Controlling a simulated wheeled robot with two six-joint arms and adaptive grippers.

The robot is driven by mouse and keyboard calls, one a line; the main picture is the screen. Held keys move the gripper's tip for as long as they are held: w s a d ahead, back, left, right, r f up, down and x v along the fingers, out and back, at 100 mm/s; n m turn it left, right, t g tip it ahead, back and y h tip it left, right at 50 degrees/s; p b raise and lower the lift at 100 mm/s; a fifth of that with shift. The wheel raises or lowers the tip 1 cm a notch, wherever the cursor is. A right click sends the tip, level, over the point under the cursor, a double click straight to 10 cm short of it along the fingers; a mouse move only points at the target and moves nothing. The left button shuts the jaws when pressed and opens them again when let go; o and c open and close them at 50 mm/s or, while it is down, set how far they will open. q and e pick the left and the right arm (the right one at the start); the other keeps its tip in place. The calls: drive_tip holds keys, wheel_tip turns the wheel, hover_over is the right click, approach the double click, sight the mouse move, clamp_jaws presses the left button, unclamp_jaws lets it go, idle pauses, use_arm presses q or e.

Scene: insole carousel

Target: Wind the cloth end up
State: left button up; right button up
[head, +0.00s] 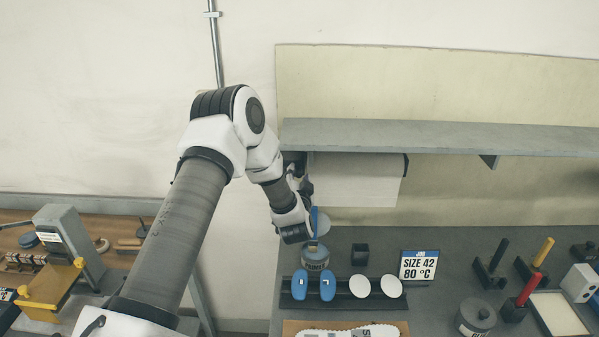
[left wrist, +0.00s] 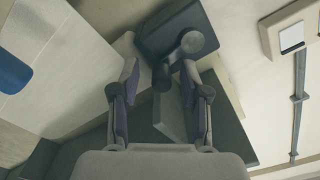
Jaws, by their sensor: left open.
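The white cloth (head: 356,182) hangs as a flat sheet from a roll under the grey shelf, its lower end loose above the bench. In the left wrist view the cloth (left wrist: 55,85) fills the left side. A dark crank-like part (left wrist: 165,38) with a round grey end sits at the roll's left end. My left gripper (head: 302,186) is at that end, partly hidden by its own arm. In the left wrist view my left gripper (left wrist: 158,78) is open, its fingers on either side of the lower tip of the dark part; contact cannot be told. My right gripper is out of view.
The grey shelf (head: 440,136) runs just above the roll. Below my left arm stand a tin (head: 316,260) with a blue-handled brush, a black cup (head: 360,254), a rack with blue and white pads, and a size sign (head: 419,266). Handled tools stand at the right.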

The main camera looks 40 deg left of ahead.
use_arm(q)
drive_tip(key=shift+w, duration=0.2)
drive_tip(key=shift+s+d, duration=0.1)
drive_tip(key=shift+d, duration=0.05)
drive_tip(key=shift+s+r, duration=0.25)
drive_tip(key=shift+s, duration=0.1)
clamp_jaws()
drive_tip(key=shift+d, duration=0.1)
drive_tip(key=shift+n+b, duration=0.3)
